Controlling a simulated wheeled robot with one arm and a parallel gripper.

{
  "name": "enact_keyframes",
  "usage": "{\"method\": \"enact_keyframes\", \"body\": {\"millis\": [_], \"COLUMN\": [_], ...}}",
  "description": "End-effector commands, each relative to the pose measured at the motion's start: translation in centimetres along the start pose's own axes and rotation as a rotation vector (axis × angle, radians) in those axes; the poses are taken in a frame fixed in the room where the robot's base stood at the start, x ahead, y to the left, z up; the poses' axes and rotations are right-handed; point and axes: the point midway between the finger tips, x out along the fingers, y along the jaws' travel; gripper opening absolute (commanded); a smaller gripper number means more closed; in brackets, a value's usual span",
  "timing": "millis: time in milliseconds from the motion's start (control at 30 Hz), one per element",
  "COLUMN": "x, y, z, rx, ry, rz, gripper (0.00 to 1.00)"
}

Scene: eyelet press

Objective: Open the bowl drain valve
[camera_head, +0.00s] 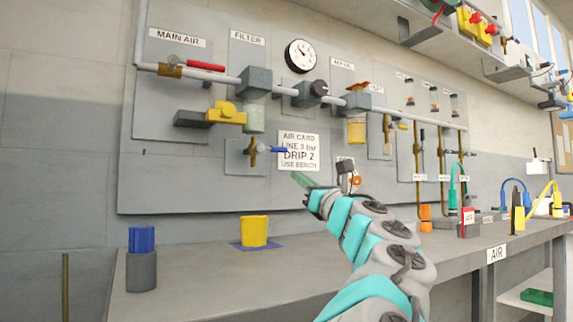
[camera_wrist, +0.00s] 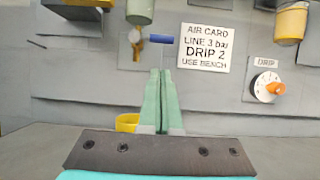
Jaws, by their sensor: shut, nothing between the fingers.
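A small brass valve (camera_head: 253,150) with a blue lever (camera_head: 277,149) sits on a grey plate below the filter's pale green bowl (camera_head: 254,118). The lever points sideways to the right. In the wrist view the brass valve body (camera_wrist: 135,38) and blue lever (camera_wrist: 162,39) show just above my fingertips. My gripper (camera_head: 300,178) has pale green fingers pressed together, empty. In the wrist view its fingertips (camera_wrist: 160,72) appear below the lever, apart from it in the picture. How far they are from it in depth is hard to tell.
An air card sign (camera_head: 298,151) is right of the lever. A dial with an orange knob (camera_wrist: 268,87) is further right. A yellow valve (camera_head: 226,113) and a red-handled valve (camera_head: 205,66) are above left. A yellow cup (camera_head: 254,231) and a blue-topped cylinder (camera_head: 141,258) stand on the bench.

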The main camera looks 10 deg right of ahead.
Motion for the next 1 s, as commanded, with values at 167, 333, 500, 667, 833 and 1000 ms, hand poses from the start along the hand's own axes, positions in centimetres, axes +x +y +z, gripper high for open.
{"method": "enact_keyframes", "body": {"millis": [167, 333, 500, 667, 833, 1000], "x": [0.0, 0.6, 2.3, 4.3, 6.5, 8.3], "y": [0.0, 0.0, 0.1, 0.0, 0.0, 0.1], "z": [0.1, 0.1, 0.2, 0.2, 0.2, 0.3], "rx": [0.001, 0.002, 0.002, 0.003, 0.003, 0.002], "ry": [-0.002, -0.002, -0.003, -0.003, -0.002, -0.003], "rz": [-0.001, 0.0, 0.001, 0.001, 0.001, 0.003], "gripper": [0.0, 0.0, 0.0, 0.0, 0.0, 0.0]}}
